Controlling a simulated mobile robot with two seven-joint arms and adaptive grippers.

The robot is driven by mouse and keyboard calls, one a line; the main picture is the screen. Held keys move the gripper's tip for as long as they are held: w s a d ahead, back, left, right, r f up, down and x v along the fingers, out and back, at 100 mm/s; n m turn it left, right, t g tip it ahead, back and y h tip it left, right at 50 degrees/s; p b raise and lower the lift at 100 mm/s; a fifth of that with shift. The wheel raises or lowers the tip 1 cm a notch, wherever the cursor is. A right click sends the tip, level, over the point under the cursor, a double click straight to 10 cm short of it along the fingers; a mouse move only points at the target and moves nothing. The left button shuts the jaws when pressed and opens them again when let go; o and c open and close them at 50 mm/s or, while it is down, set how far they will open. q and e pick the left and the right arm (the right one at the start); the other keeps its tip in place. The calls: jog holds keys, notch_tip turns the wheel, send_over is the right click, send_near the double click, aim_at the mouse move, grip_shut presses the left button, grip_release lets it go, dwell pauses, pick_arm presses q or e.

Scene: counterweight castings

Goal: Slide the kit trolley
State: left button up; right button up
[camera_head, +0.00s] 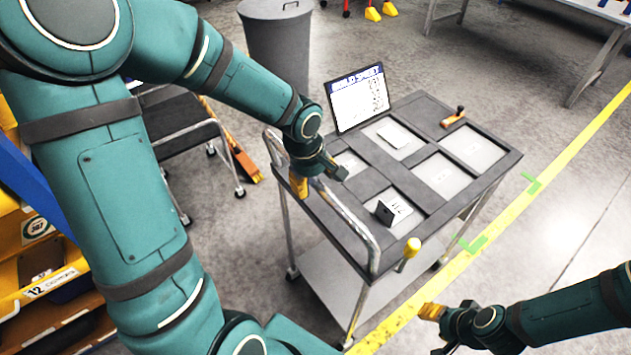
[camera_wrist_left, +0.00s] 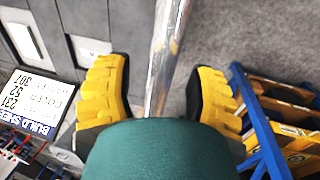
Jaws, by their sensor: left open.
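The kit trolley (camera_head: 402,168) is a dark grey cart with a compartmented top, a lower shelf and a metal push handle (camera_head: 345,216) along its left side. My left gripper (camera_head: 318,181) is at this handle. In the left wrist view, the handle bar (camera_wrist_left: 164,62) runs between the two yellow fingers of the left gripper (camera_wrist_left: 160,95), with gaps on both sides. The left gripper is open. My right gripper (camera_head: 436,328) is low at the right, apart from the trolley; its finger opening is unclear.
A build sheet (camera_head: 358,100) stands on the trolley's far edge. A yellow line (camera_head: 555,163) and green floor marks (camera_head: 471,244) lie right of the trolley. A grey bin (camera_head: 278,45) stands behind, another cart (camera_head: 180,128) and yellow bins (camera_head: 40,285) at left.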

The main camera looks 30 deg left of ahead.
pick_arm(q)
jog(key=shift+f, duration=0.3)
grip_shut()
